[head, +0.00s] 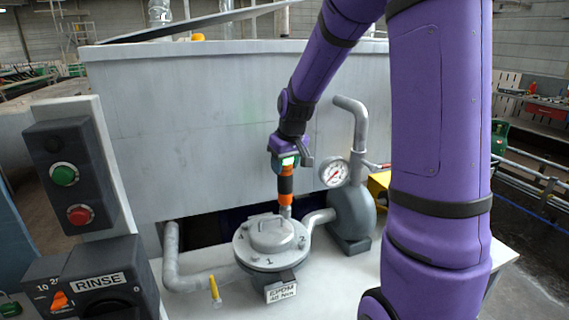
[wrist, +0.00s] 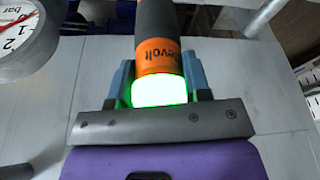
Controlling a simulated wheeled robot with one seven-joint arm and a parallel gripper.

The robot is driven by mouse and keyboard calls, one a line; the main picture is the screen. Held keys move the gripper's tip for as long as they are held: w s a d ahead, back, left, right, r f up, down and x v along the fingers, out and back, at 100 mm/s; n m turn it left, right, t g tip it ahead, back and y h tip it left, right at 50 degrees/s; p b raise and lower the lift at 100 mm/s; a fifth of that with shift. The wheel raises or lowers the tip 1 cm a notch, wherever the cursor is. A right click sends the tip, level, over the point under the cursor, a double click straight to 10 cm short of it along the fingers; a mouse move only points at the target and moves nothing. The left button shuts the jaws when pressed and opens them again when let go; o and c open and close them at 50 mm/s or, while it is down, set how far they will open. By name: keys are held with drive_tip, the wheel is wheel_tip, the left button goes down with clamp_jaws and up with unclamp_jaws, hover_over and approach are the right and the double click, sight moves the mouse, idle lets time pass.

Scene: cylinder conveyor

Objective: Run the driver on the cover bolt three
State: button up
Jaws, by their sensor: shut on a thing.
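My gripper (head: 288,160) is shut on an orange and black driver (head: 286,185), and it points down. In the wrist view the driver (wrist: 158,55) sits between the blue fingers, with a glowing green-white ring at its near end. The driver's grey tip reaches the back right edge of the round grey cover (head: 262,240); I cannot tell whether it is seated on a bolt. Numbers 1, 2 and 4 show on the cover. No number 3 and no bolt three can be made out at the back, near the tip.
A pressure gauge (head: 334,173) and a grey pump body (head: 352,215) with pipes stand close right of the driver. A sign (head: 281,291) reads EPDM 40 Ncm. A yellow-handled valve (head: 214,289), a button box (head: 72,175) and a RINSE switch (head: 103,282) are left. A tall panel (head: 180,120) stands behind.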

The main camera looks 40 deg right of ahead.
drive_tip(key=shift+f, duration=0.8)
idle(1.8)
drive_tip(key=shift+r, duration=1.8)
